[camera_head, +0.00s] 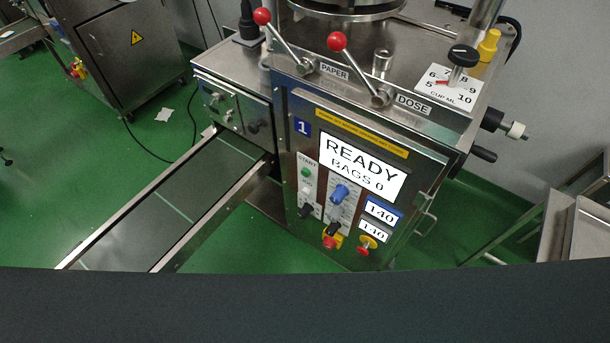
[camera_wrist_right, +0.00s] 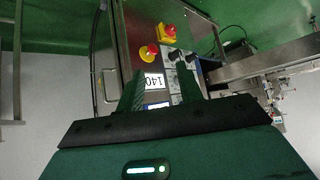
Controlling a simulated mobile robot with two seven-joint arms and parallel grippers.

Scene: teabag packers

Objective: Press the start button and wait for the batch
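The packing machine's front panel (camera_head: 350,190) stands in the middle of the head view. Its screen (camera_head: 364,166) reads READY, BAGS 0. The green start button (camera_head: 306,172) is at the panel's left, under the label START, and nothing covers it. Neither gripper shows in the head view. In the right wrist view my right gripper (camera_wrist_right: 162,82) has its two fingers apart with nothing held between them. It points at the panel, which appears turned over, with a label reading 140 (camera_wrist_right: 154,81) behind the fingers. I cannot make out the start button there.
Two red knobs on yellow bases, one at lower centre (camera_head: 331,240) and one at lower right (camera_head: 367,245), sit low on the panel. Red-balled PAPER (camera_head: 338,42) and DOSE levers stand above. A conveyor (camera_head: 165,205) runs out to the lower left.

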